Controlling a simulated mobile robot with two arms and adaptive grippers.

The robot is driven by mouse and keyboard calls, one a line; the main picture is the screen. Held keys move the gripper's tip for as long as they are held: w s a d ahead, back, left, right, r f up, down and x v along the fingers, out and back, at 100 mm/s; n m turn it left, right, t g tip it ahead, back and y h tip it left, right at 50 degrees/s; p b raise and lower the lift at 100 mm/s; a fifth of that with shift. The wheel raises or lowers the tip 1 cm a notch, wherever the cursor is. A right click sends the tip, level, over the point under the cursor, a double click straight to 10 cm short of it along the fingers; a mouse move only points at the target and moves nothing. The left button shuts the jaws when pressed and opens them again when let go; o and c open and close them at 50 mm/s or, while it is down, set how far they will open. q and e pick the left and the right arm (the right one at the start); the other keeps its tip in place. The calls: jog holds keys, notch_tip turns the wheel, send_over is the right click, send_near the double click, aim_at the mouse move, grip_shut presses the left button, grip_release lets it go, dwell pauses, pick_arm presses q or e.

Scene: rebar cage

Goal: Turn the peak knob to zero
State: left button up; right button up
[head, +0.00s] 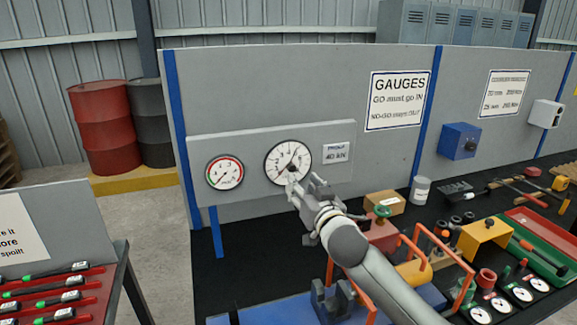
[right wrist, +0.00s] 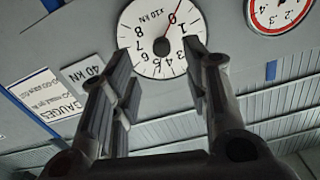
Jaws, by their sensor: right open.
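The large white gauge (head: 288,162) with black numbers is on the grey panel in the head view. It also fills the top middle of the right wrist view (right wrist: 150,65), where the picture is turned over. A dark round knob (right wrist: 162,46) is at its centre, with a thin red needle (right wrist: 172,20) running from it towards the 0. My right gripper (head: 304,187) is just below and in front of the gauge. Its fingers are apart and empty, one on each side of the knob in the wrist view. Whether they touch it is unclear. My left gripper is out of view.
Orange bars (head: 412,250), a cardboard box (head: 384,203) and tools crowd the black bench below and right of my arm.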

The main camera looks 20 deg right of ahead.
aim_at(292, 170)
jog(key=shift+w+r+p, duration=0.25)
jog(key=shift+w, duration=0.3)
jog(key=shift+w+r+p, duration=0.2)
jog(key=shift+w, duration=0.35)
jog(key=w, duration=0.2)
jog(key=w+p, duration=0.1)
jog(key=w, duration=0.1)
jog(key=shift+w+a+f, duration=0.15)
jog(key=shift+w+f, duration=0.05)
jog(key=shift+w, duration=0.75)
jog(key=shift+w+f, duration=0.1)
jog(key=shift+w, duration=0.45)
grip_shut()
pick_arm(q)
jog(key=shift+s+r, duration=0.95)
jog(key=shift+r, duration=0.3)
